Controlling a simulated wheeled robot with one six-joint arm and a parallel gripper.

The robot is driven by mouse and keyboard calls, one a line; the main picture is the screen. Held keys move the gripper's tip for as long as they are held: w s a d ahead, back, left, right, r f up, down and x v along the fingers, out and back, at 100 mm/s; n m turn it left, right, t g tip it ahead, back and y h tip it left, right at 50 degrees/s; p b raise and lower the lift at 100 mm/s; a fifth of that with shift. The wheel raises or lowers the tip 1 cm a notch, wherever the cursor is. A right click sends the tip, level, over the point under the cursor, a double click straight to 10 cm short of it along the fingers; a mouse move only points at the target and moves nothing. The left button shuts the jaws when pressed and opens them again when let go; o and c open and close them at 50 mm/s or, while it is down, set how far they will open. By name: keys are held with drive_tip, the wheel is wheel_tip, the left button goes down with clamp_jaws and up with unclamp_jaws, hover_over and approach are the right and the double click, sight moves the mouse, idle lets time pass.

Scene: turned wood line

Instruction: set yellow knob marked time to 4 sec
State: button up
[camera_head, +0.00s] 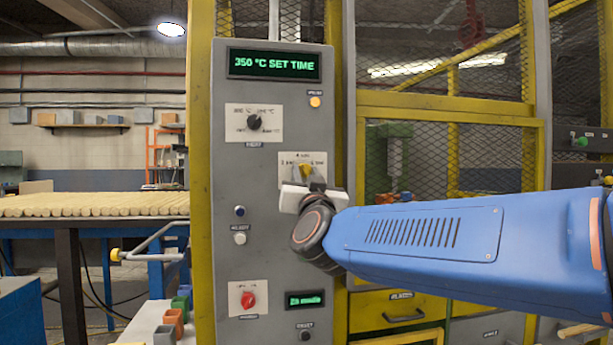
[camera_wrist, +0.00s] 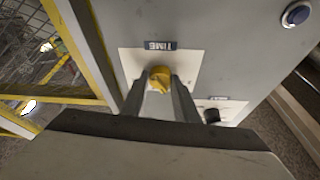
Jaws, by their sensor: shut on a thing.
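The yellow knob (camera_head: 306,171) sits on a white plate on the grey control panel, with a mark that appears to read 4 sec above it and further marks to its left and right. In the wrist view the yellow knob (camera_wrist: 160,76) stands beside an upside-down TIME label (camera_wrist: 160,45). My gripper (camera_head: 311,181) reaches the panel from the right, and its two fingers (camera_wrist: 159,86) are shut on the knob's sides. The fingers hide part of the knob and plate, and I cannot tell which mark its pointer faces.
The display (camera_head: 274,65) reads 350 °C SET TIME. A black knob (camera_head: 253,121) is above left, a blue button (camera_head: 239,211) and a white button (camera_head: 239,238) below left, and a red knob (camera_head: 248,299) lower down. A yellow mesh cage (camera_head: 450,105) stands right of the panel.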

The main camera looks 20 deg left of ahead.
drive_tip(key=m+h, duration=0.2)
drive_tip(key=m, duration=0.2)
drive_tip(key=m+h, duration=0.2)
drive_tip(key=m, duration=0.2)
drive_tip(key=shift+s+a+t, duration=0.1)
drive_tip(key=shift+a+t, duration=0.1)
drive_tip(key=shift+t, duration=0.2)
drive_tip(key=shift+r+m, duration=0.1)
drive_tip(key=shift+m, duration=0.3)
drive_tip(key=o, duration=1.1)
drive_tip(key=shift+c, duration=0.2)
drive_tip(key=v, duration=1.7)
drive_tip(key=shift+s, duration=0.25)
